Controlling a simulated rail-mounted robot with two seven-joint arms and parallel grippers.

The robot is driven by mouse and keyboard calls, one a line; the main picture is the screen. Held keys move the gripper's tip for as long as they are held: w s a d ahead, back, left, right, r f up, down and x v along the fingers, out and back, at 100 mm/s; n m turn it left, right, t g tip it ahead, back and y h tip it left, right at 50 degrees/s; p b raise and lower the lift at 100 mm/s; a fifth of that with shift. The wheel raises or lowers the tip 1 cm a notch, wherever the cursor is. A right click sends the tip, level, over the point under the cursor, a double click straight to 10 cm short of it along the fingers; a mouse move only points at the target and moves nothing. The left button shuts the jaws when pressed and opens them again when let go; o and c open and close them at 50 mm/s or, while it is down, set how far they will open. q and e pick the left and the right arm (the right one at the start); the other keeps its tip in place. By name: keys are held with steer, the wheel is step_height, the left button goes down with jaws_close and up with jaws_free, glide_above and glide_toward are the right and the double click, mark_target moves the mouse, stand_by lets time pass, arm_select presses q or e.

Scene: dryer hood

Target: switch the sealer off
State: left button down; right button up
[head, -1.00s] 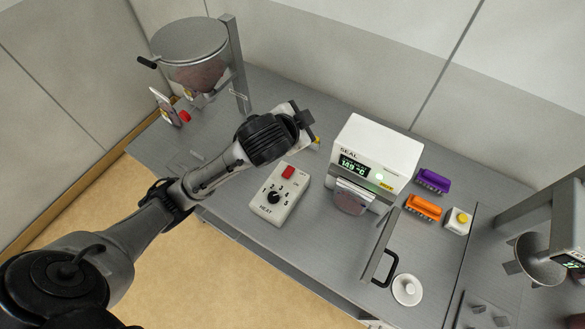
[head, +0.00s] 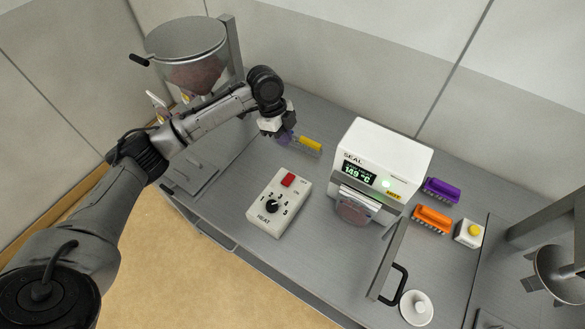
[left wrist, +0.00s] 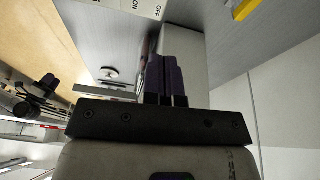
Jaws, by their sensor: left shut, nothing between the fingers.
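The sealer (head: 385,165) is a white box marked SEAL. Its green display reads 149 °C and a green light glows on its front. A white control box (head: 279,203) stands in front and to the left of it, with a red switch (head: 288,180) marked OFF and ON and a black HEAT knob (head: 272,206). Which way the switch is tipped I cannot tell. My left gripper (head: 287,140) is shut and empty, above the table behind the control box. Its fingers show in the left wrist view (left wrist: 164,80), with the control box's edge (left wrist: 142,8) at the top.
A yellow-handled tool (head: 311,145) lies beside my left gripper. A hopper (head: 188,52) stands at the back left.

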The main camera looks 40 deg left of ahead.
arm_select(q)
steer(key=shift+m, duration=0.4)
glide_toward(292, 174)
steer(key=d+f, duration=0.2)
steer(key=f, duration=0.1)
steer(key=d+f, duration=0.1)
steer(key=shift+w+f, duration=0.15)
steer(key=shift+f, duration=1.1)
